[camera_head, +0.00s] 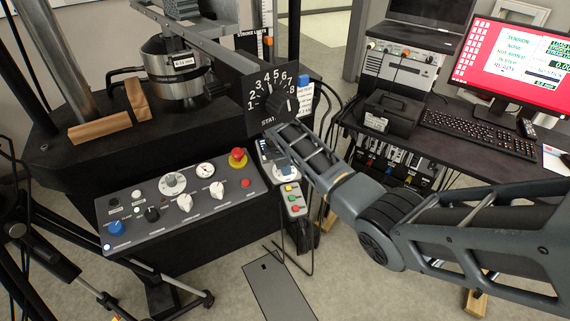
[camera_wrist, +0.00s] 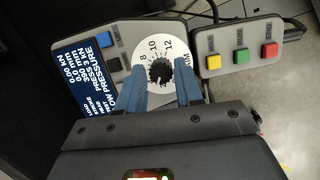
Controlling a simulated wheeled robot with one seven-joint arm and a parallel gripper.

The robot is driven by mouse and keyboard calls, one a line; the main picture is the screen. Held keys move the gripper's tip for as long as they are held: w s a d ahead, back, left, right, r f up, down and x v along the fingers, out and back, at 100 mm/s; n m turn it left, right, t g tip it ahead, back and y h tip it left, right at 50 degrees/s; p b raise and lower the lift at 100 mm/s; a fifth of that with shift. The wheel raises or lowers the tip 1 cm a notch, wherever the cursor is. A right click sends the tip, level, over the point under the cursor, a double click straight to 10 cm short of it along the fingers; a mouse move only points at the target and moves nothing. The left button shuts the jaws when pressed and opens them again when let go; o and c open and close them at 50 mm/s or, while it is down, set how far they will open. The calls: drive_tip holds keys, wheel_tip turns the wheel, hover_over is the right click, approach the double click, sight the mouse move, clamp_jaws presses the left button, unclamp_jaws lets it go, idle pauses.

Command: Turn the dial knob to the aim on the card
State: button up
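In the wrist view, a black ribbed dial knob (camera_wrist: 160,73) sits at the centre of a white dial plate (camera_wrist: 150,50) marked 8, 10 and 12. The blue fingers of my gripper (camera_wrist: 160,75) stand apart, one on each side of the knob. I see a gap beside the knob, but contact is hard to judge. In the head view, my gripper (camera_head: 286,165) is over the same small panel and mostly hides the knob. No card with an aim can be clearly made out. The knob's pointer is not clear.
A display (camera_wrist: 90,75) and a button box (camera_wrist: 240,52) flank the dial. A large black numbered dial plate (camera_head: 271,97) stands close above my gripper. A sloped control console (camera_head: 180,200) is at left; a desk with a red-bordered monitor (camera_head: 510,65) is at right.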

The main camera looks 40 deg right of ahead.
drive_tip(key=shift+o, duration=1.4)
drive_tip(key=shift+f, duration=0.1)
drive_tip(key=shift+s+a+r, duration=0.1)
drive_tip(key=shift+a+r, duration=0.05)
drive_tip(key=shift+r, duration=0.35)
drive_tip(key=shift+s+a+r+b, duration=0.3)
drive_tip(key=shift+a+r+b, duration=0.15)
drive_tip(key=shift+a+r, duration=0.45)
drive_tip(key=s+a+b, duration=0.1)
drive_tip(key=s+a, duration=0.3)
drive_tip(key=a, duration=0.6)
